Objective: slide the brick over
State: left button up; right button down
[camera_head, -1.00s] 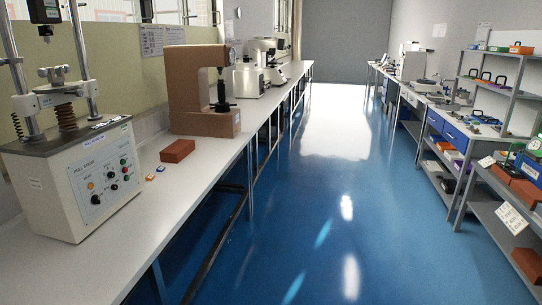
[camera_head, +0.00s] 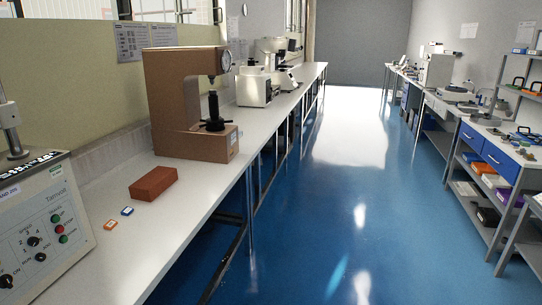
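A reddish-brown brick (camera_head: 153,183) lies flat on the long white bench (camera_head: 172,218) at the left. It sits in front of a brown hardness tester (camera_head: 185,100), apart from it. Neither of my grippers shows in the head view, and nothing touches the brick.
A control box with knobs (camera_head: 45,225) stands at the near left. A small orange block (camera_head: 110,225) and a small blue block (camera_head: 127,211) lie between it and the brick. White testers (camera_head: 256,84) stand farther along the bench. The blue floor aisle (camera_head: 330,190) is clear.

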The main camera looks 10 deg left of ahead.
aim_at(147, 188)
jog(key=i+l+u, duration=0.1)
jog(key=i+u, duration=0.25)
jog(key=i+l+u, duration=0.35)
jog(key=i, duration=0.2)
jog(key=i+l+u, duration=0.55)
jog(key=u, duration=0.2)
jog(key=i+l+u, duration=0.25)
jog(key=u, duration=0.15)
jog(key=i+l+u, duration=0.15)
jog(key=l+u, duration=0.25)
jog(key=i+l+u, duration=0.1)
jog(key=l+u, duration=0.6)
jog(key=l, duration=0.35)
jog(key=l+u, duration=0.3)
jog(key=l, duration=0.35)
